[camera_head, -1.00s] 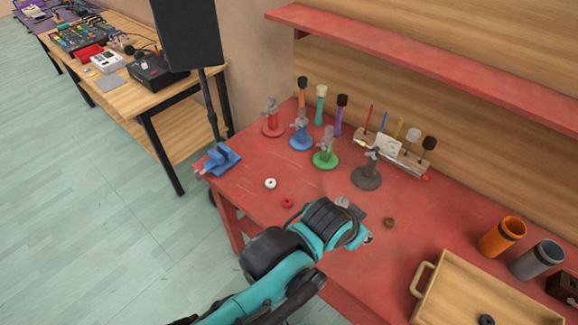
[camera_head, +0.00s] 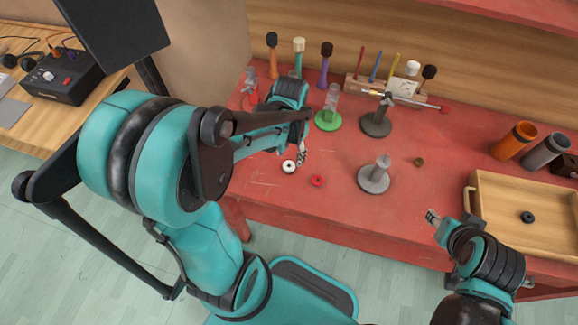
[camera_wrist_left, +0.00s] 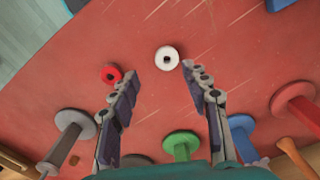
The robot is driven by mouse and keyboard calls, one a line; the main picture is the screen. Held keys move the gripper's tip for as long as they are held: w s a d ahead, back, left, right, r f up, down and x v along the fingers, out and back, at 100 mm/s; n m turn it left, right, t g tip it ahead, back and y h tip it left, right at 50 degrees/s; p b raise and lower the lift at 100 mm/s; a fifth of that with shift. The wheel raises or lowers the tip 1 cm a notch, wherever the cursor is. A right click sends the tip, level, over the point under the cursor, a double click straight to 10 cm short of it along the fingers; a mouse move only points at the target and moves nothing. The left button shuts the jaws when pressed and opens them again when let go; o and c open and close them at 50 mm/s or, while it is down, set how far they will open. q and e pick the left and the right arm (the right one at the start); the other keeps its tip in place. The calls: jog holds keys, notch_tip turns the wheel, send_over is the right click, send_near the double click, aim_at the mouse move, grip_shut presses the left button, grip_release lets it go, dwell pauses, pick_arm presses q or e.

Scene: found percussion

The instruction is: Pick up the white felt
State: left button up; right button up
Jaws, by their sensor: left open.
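The white felt (camera_head: 289,170) is a small white ring lying flat on the red table, left of a small red ring (camera_head: 317,181). In the left wrist view the white felt (camera_wrist_left: 167,49) lies just past my left fingertips, slightly right of the middle of the gap. My left gripper (camera_wrist_left: 162,71) is open and empty, pointing down at the table. In the head view my left gripper (camera_head: 302,157) shows beside the ring, partly hidden by my arm. My right gripper (camera_head: 432,217) is over the table's front right, far from the felt; its jaws are too small to read.
A green stand (camera_head: 328,122), a dark stand (camera_head: 375,124) and a grey stand (camera_head: 374,180) stand on the table. A wooden tray (camera_head: 478,212) is at the right, with orange (camera_head: 514,141) and grey cups behind it. The table around the white felt is mostly clear.

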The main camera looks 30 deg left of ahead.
aim_at(290, 164)
pick_arm(q)
jog(key=shift+a+f+b, duration=0.2)
jog(key=shift+f+b, duration=0.25)
jog(key=shift+f, duration=1)
jog(key=f+b, duration=0.2)
jog(key=f, duration=0.2)
jog(key=shift+w+f+b, duration=0.25)
jog(key=shift+w+b, duration=0.15)
jog(key=shift+r, duration=0.1)
jog(key=c, duration=0.5)
